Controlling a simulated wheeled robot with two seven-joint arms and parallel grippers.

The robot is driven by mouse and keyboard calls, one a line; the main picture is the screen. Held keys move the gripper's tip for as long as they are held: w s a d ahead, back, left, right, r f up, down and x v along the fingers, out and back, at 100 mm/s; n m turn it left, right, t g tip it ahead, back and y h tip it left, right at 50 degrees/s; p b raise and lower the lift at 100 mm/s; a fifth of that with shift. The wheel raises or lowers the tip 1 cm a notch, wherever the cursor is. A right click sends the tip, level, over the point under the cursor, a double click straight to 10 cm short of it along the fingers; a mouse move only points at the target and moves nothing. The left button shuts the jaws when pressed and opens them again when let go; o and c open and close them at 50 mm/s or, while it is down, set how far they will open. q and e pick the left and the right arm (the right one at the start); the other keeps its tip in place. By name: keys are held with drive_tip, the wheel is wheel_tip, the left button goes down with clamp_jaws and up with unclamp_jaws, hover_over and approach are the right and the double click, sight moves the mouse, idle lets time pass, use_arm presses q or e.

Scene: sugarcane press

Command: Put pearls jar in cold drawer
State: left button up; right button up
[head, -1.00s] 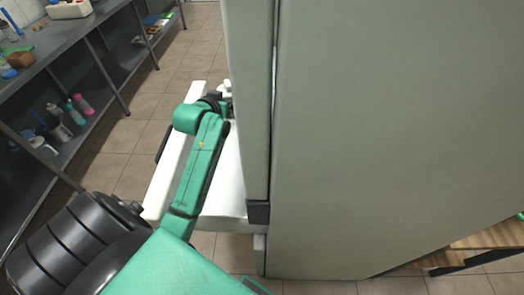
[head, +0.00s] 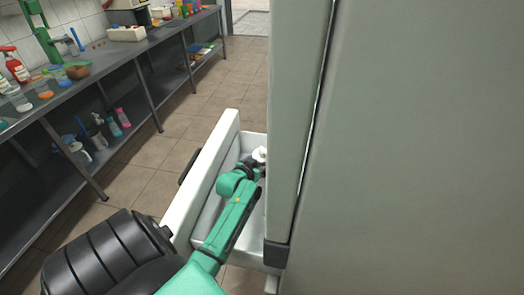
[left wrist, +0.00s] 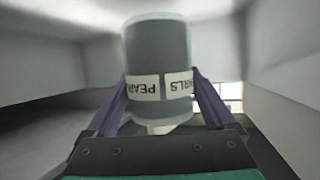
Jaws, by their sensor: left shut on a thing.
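The pearls jar (left wrist: 158,50) fills the upper middle of the left wrist view. It is a grey cylinder with a white label reading PEARLS upside down. My left gripper (left wrist: 160,98) is shut on it, one finger on each side. In the head view my left gripper (head: 258,163) is at the open white drawer (head: 203,178), inside or just above it, close to the fridge side. A small white part, probably of the jar, shows there. Whether the jar touches the drawer floor cannot be told. My right gripper is not in view.
The tall grey fridge (head: 420,150) fills the right of the head view and hides part of the drawer. A metal shelf (head: 100,75) with bottles and bowls runs along the left. Tiled floor (head: 185,120) lies clear between them.

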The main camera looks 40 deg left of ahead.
use_arm(q)
wheel_tip(320, 180, down, 4)
drive_tip(key=shift+r+b, duration=0.1)
drive_tip(key=shift+b, duration=0.2)
drive_tip(key=o, duration=1.6)
drive_tip(key=p+v, duration=0.1)
drive_tip(key=v, duration=1.1)
drive_tip(key=shift+s, duration=0.1)
